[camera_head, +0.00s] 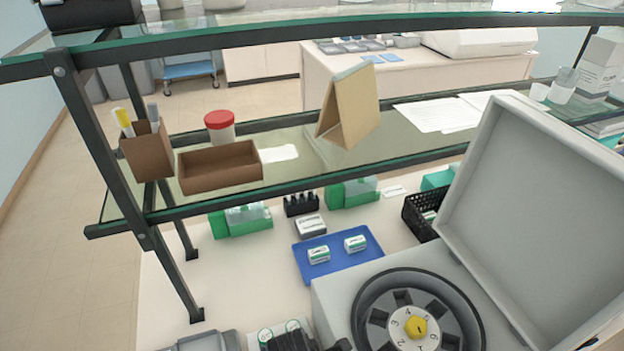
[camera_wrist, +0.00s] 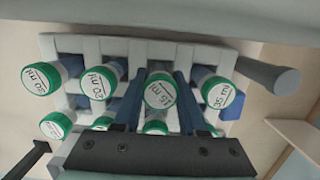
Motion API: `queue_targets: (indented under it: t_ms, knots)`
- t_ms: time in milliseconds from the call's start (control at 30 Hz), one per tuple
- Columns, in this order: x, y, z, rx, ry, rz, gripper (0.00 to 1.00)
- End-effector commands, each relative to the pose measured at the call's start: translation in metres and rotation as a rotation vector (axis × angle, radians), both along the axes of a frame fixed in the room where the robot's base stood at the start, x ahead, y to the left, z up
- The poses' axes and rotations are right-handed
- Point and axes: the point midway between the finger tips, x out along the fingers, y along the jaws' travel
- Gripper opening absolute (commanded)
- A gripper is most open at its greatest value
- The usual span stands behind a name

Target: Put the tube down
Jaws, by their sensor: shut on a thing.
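In the wrist view my gripper (camera_wrist: 158,84) is shut on a tube (camera_wrist: 160,92) with a green-rimmed white cap, its two dark blue fingers on either side. The cap's writing looks like "25 ml", seen at an angle. The held tube is over a light grey rack (camera_wrist: 120,47). Its lower end is hidden, so I cannot tell whether it is seated or raised. Other similar capped tubes stand around it, one to the left (camera_wrist: 99,82) and one to the right (camera_wrist: 221,92).
A grey cylinder (camera_wrist: 270,78) sticks out at the rack's right. In the head view, a centrifuge (camera_head: 335,292) with its lid open stands at the lower right. A blue tray (camera_head: 345,262) with two small boxes lies behind it. A glass shelf (camera_head: 300,165) spans above the bench.

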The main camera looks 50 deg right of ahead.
Motion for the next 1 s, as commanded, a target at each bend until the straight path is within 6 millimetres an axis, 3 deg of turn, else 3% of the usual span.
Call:
queue_targets:
  t_ms: [267,300,467,767,1000]
  knots:
    - [0.000,0.000,-0.009,0.000,0.000,0.000,0.00]
    - [0.000,0.000,-0.009,-0.001,-0.001,0.000,0.43]
    - [0.000,0.000,-0.008,0.000,0.000,0.000,0.71]
    - [0.000,0.000,-0.007,0.000,0.000,0.000,0.71]
    - [0.003,0.002,0.019,-0.002,-0.003,0.002,0.71]
